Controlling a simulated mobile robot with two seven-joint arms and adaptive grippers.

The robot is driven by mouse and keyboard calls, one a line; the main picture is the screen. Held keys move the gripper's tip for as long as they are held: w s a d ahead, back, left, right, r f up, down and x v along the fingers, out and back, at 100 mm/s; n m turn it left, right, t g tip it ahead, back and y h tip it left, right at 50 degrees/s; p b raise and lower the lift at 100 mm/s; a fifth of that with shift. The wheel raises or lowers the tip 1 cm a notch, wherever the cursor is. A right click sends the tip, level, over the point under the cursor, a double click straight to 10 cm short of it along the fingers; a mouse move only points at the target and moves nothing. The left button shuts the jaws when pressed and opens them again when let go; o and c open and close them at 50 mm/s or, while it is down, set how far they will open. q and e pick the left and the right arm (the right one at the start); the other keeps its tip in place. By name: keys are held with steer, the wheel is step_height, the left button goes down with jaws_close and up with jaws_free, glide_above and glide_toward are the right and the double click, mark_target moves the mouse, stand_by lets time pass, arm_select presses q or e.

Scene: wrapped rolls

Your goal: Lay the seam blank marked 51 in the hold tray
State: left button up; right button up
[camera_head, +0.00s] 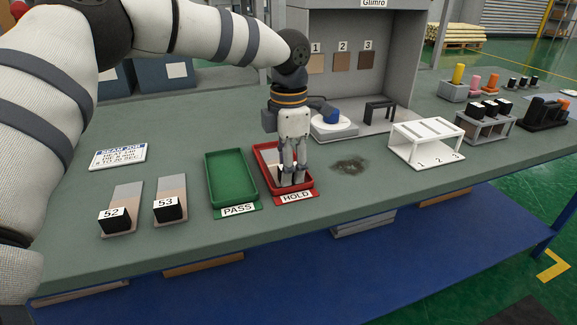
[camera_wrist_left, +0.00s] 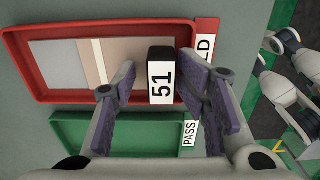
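The hold tray (camera_head: 309,183) is red and stands on the bench with a HOLD label at its front. The seam blank marked 51 (camera_wrist_left: 130,52), a flat grey, cream and tan plate with a black end block, lies in the tray in the left wrist view. My left gripper (camera_head: 292,182) points down into the tray. Its fingers (camera_wrist_left: 157,75) stand either side of the black block, with a gap at least on the left. In the head view the gripper hides most of the blank. My right gripper (camera_wrist_left: 283,65) shows partly at the right of the wrist view.
The green pass tray (camera_head: 231,178) stands just left of the hold tray. Blanks 52 (camera_head: 125,198) and 53 (camera_head: 171,190) lie further left. A white numbered rack (camera_head: 427,142) stands to the right, past a dark stain (camera_head: 349,164) on clear bench.

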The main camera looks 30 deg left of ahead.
arm_select(q)
steer(key=shift+r, duration=0.15)
step_height(320, 180, up, 12)
stand_by(0.5)
steer(key=shift+s+d, duration=0.1)
